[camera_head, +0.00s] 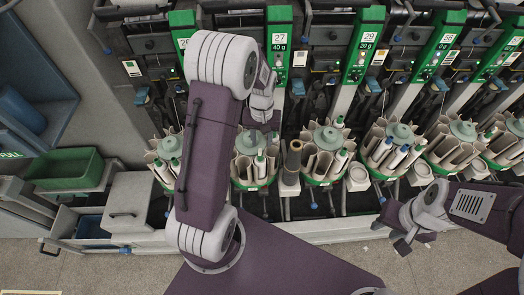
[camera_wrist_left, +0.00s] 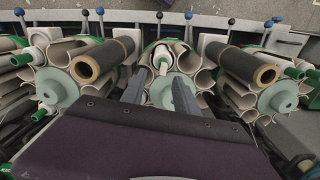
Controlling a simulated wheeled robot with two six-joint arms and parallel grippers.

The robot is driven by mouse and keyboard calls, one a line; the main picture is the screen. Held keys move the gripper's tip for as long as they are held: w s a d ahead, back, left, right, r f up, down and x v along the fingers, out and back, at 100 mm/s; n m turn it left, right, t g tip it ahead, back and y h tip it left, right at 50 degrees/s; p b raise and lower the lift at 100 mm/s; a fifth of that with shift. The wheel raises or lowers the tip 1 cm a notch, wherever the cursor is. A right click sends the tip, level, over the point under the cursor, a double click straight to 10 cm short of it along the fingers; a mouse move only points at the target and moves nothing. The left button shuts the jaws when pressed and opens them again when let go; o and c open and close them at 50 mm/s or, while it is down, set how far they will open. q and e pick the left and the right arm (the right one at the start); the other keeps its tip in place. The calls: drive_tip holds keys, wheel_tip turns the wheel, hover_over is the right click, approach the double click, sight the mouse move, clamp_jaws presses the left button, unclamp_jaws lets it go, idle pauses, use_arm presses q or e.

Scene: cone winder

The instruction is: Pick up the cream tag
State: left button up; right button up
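I cannot make out a cream tag for certain in either view. My left gripper (camera_head: 266,132) is over the row of bobbin magazines, at the second one from the left. In the left wrist view its two grey fingers (camera_wrist_left: 160,92) are apart, with nothing visibly held between them. Beyond the fingertips is a white bobbin (camera_wrist_left: 162,58) in a ring of cream tubes, apart from the fingers as far as I can tell. My right gripper (camera_head: 402,246) hangs low at the right, in front of the machine; its finger opening is not clear.
Round magazines (camera_head: 325,138) of cream tubes and bobbins line the machine under green numbered panels (camera_head: 279,42). Dark tubes (camera_wrist_left: 103,60) stick up between them in the wrist view. A green bin (camera_head: 66,168) stands at the left. Small pale scraps (camera_head: 365,249) lie on the open floor.

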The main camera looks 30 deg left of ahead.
sight(260, 150)
use_arm(q)
drive_tip(key=f, duration=0.2)
drive_tip(key=f+p, duration=0.1)
drive_tip(key=f, duration=0.1)
drive_tip(key=shift+s+a+f, duration=0.1)
drive_tip(key=shift+s+a, duration=0.2)
drive_tip(key=shift+a, duration=0.1)
drive_tip(key=shift+f, duration=0.35)
drive_tip(key=shift+w+d, duration=0.15)
drive_tip(key=shift+w, duration=0.1)
drive_tip(key=shift+s, duration=0.15)
clamp_jaws()
drive_tip(key=r, duration=0.3)
drive_tip(key=r+b, duration=0.1)
drive_tip(key=shift+d+r, duration=0.2)
drive_tip(key=shift+d, duration=0.1)
drive_tip(key=s+d+r+p, duration=0.2)
drive_tip(key=d+r, duration=0.7)
drive_tip(key=d, duration=0.1)
drive_tip(key=shift+s+d+r, duration=0.3)
drive_tip(key=shift+s, duration=0.1)
